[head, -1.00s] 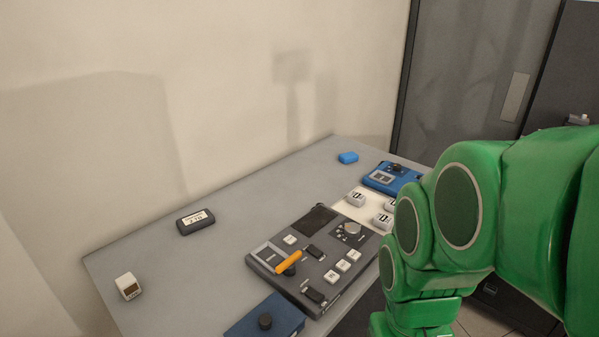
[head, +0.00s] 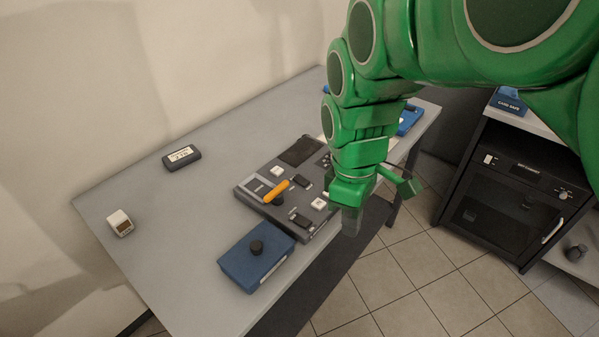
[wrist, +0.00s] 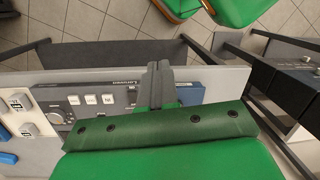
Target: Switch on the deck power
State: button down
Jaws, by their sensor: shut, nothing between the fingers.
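The dark grey deck (head: 285,185) lies on the table, with an orange lever (head: 277,191), white buttons and small black switches on its top. In the wrist view the deck (wrist: 98,112) is left of and behind my fingers, its round knob and several white buttons in sight. My gripper (head: 350,220) is shut and empty, pointing down at the table's front edge beside the deck. In the wrist view its fingertips (wrist: 160,68) are together. My arm hides the deck's right end in the head view. I cannot tell which control is the power switch or its state.
A blue box with a black knob (head: 254,262) sits just in front of the deck. A dark labelled display (head: 182,158) and a small white block (head: 120,223) lie on the table's left. A black cabinet (head: 515,190) stands right, across clear tiled floor.

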jog(key=w+a+n, duration=0.3)
jog(key=w+n, duration=0.4)
jog(key=w, duration=0.1)
jog(key=n, duration=0.9)
send_over(307, 223)
jog(key=w+a, duration=0.1)
notch_tip(307, 223, down, 3)
jog(key=shift+w+a+t+h, duration=0.2)
jog(key=shift+t+h, duration=0.1)
jog(key=f, duration=0.4)
jog(key=d+f, duration=0.1)
jog(key=f, duration=0.4)
jog(key=s+f, duration=0.1)
jog(key=f, duration=0.3)
jog(key=shift+s+d+f, duration=0.1)
jog(key=shift+d+f, duration=0.05)
jog(key=shift+f, duration=0.25)
jog(key=shift+f, duration=0.15)
jog(key=shift+w+a+r, duration=0.25)
jog(key=shift+w+a, duration=0.25)
